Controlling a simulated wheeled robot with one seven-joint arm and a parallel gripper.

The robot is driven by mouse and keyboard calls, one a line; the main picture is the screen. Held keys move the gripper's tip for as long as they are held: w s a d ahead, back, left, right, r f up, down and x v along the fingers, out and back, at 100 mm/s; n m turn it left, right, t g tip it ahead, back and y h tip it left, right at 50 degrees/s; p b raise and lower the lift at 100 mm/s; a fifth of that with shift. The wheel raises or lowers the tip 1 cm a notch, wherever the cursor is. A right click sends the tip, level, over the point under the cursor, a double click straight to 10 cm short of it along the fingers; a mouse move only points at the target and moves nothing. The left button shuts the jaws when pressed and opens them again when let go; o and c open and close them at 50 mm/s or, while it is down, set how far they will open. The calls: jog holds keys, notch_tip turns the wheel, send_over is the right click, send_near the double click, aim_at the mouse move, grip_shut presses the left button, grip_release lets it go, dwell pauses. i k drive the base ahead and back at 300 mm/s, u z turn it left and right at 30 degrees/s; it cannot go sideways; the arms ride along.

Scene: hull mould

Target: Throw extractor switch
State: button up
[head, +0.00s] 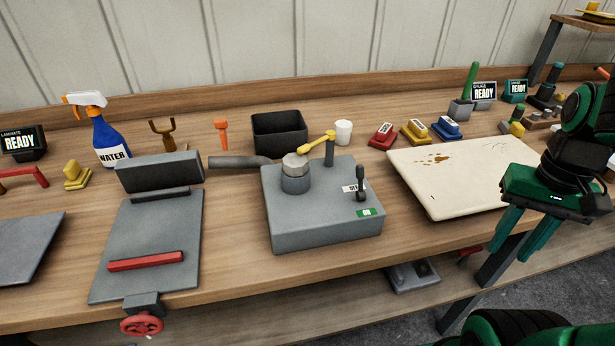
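A grey box unit (310,225) stands on the bench in the middle of the head view. A small black lever switch (360,183) stands up on its top right, beside a white label that seems to read OFF (349,188) and in back of a green label (367,212) that seems to read ON. I cannot tell which way the lever leans. My gripper (520,248) is at the right, pointing down, with its green fingers apart and nothing seen between them. It is well to the right of the switch and apart from it.
A yellow arm (316,143) and a capped grey post (295,175) rise from the unit's top. A stained cream panel (460,175) lies between the unit and my gripper. A grey hinged plate (150,240) with a red bar is to the left. A black bin (279,133) stands behind.

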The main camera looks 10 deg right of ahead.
aim_at(360, 194)
jog(key=u, duration=1.25)
jog(key=k, duration=1.2)
jog(key=z, duration=1.05)
jog(key=i, duration=1)
jog(key=u, duration=0.1)
